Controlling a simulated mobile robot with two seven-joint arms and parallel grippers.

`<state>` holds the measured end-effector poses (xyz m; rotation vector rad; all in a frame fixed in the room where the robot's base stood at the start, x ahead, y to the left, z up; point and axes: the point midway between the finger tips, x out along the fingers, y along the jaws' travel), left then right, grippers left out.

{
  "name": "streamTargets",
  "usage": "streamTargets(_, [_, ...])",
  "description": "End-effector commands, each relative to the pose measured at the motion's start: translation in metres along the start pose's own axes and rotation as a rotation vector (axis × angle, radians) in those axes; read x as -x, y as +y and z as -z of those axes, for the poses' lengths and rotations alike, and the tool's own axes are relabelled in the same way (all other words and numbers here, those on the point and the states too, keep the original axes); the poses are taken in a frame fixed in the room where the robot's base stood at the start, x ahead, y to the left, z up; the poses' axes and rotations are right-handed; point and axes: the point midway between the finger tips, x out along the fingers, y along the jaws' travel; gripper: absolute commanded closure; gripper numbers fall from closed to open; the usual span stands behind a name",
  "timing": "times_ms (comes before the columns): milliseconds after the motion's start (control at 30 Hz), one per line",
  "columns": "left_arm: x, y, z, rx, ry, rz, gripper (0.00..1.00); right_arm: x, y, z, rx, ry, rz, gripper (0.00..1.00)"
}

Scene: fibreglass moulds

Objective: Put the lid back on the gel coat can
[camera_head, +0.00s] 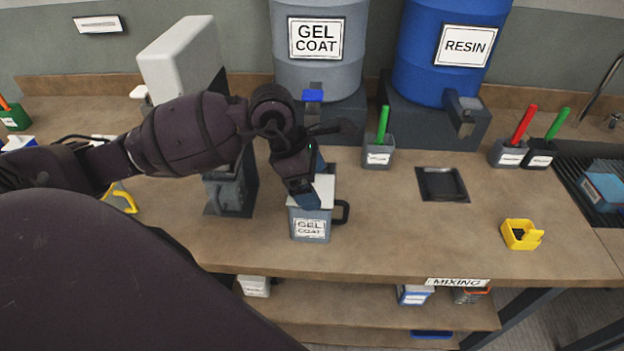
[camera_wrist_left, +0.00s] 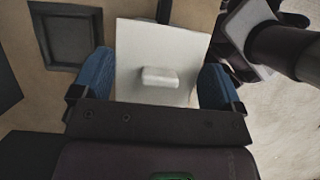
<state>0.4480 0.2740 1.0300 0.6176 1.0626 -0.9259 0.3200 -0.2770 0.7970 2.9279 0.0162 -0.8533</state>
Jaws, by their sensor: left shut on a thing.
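The grey gel coat can (camera_head: 309,225) stands upright on the counter near its front edge, its dark handle to the right and its label facing front. The pale square lid (camera_head: 325,187) is over the can's top, and I cannot tell whether it is fully seated. My left gripper (camera_head: 313,192) reaches down from above and is shut on the lid. In the left wrist view the lid (camera_wrist_left: 135,50), with a small raised block on it, lies between the blue fingertips (camera_wrist_left: 155,85). The lid hides the can's opening.
The gel coat drum (camera_head: 305,65) and the blue resin drum (camera_head: 425,60) stand behind on dark blocks. A grey holder with a green-handled tool (camera_head: 379,152) is behind right. A dark square plate (camera_head: 442,184) and a yellow tray (camera_head: 520,235) lie right. Clear counter separates them.

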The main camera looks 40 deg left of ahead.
Motion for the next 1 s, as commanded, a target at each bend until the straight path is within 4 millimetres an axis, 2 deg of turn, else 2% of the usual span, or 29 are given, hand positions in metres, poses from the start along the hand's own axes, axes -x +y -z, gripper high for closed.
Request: streamTargets(1000, [0.0,0.0,-0.0001,-0.001,0.0,0.0,0.34,-0.0063,-0.0012,0.0009,0.001,0.007,0.003,0.0])
